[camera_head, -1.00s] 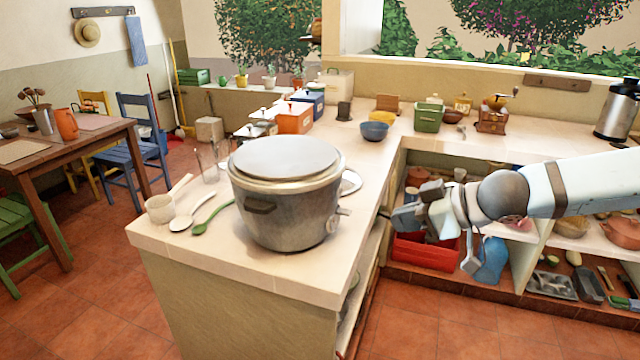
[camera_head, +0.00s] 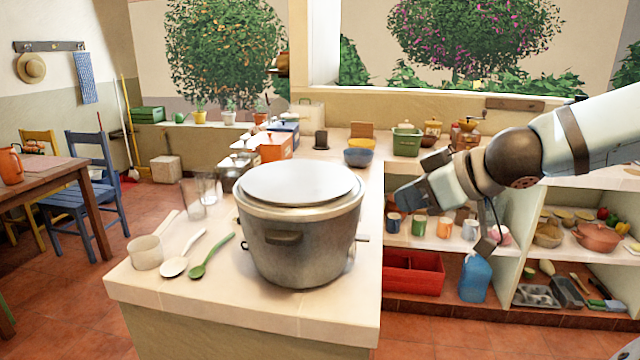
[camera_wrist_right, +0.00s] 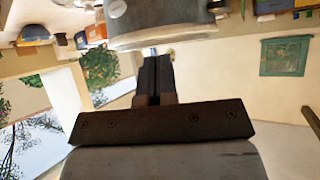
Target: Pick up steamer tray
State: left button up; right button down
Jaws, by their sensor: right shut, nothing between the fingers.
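No thing that I can surely name as the steamer tray shows. A large grey metal pot (camera_head: 300,245) stands on the tiled counter, with a flat round light-grey disc (camera_head: 298,183) on its top; I cannot tell if the disc is a lid or a tray. My right gripper (camera_head: 408,197) is to the right of the pot, at about the height of its rim and apart from it. In the right wrist view the fingers (camera_wrist_right: 155,72) are together with nothing between them, and the pot (camera_wrist_right: 160,20) shows upside down beyond them. My left gripper is not in view.
A white cup (camera_head: 145,252), a white spoon (camera_head: 185,256), a green spoon (camera_head: 212,256) and clear glasses (camera_head: 200,192) are left of the pot. Shelves with mugs (camera_head: 444,227) and a red crate (camera_head: 412,272) are at the right. The counter's front edge is clear.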

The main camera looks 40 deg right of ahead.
aim_at(347, 202)
jog(key=w+a+p, duration=0.1)
jog(key=w+p, duration=0.6)
jog(key=p, duration=0.1)
jog(key=w+a+p, duration=0.1)
jog(key=w+p, duration=0.3)
jog(key=shift+w+a+r, duration=0.15)
jog(key=shift+w+a, duration=0.15)
jog(key=shift+a, duration=0.05)
jog(key=shift+f+b, duration=0.7)
jog(key=shift+b, duration=0.15)
jog(key=shift+s+f, duration=0.1)
jog(key=shift+f, duration=0.1)
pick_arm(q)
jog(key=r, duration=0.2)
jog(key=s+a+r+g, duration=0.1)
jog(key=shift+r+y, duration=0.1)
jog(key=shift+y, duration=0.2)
